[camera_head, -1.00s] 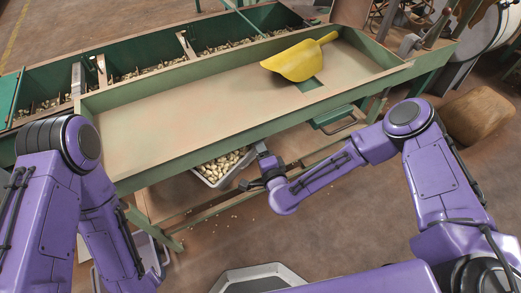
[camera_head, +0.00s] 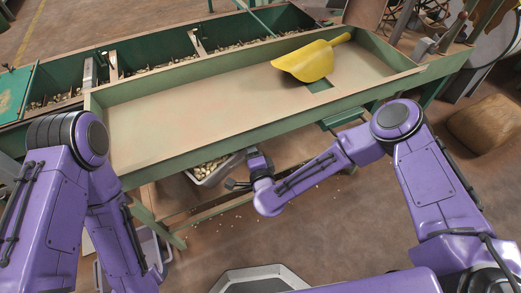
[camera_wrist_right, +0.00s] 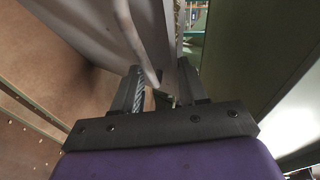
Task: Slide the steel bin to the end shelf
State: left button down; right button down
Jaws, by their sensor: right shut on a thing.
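The steel bin (camera_head: 206,177), a grey tray filled with pale nuts, sits under the front edge of the green sorting table, and the table top hides its far part. My right gripper (camera_head: 243,172) is at the bin's right end. In the right wrist view my right gripper (camera_wrist_right: 165,98) is shut on the rim of the steel bin (camera_wrist_right: 95,25), with the wall between its fingers. My left arm comes in at the left of the head view, but its gripper is not visible. The end shelf cannot be clearly told apart under the table.
The green table (camera_head: 200,115) has a wide tray top with a yellow scoop (camera_head: 308,61) on it. Green hoppers (camera_head: 150,60) with nuts line its far side. A lower rail (camera_head: 225,205) runs below the bin. Several nuts lie scattered on the floor.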

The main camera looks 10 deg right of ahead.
jog(key=shift+s+a+f, duration=0.15)
jog(key=shift+a, duration=0.25)
jog(key=shift+s+a+f, duration=0.15)
jog(key=shift+a, duration=0.25)
jog(key=c, duration=1)
grip_release()
jog(key=shift+c, duration=0.2)
jog(key=o, duration=0.5)
jog(key=shift+w+f, duration=0.1)
jog(key=shift+w+a, duration=0.1)
jog(key=shift+d+r, duration=0.2)
jog(key=shift+d, duration=0.05)
jog(key=p+v, duration=0.1)
jog(key=v, duration=0.9)
jog(key=shift+s, duration=0.25)
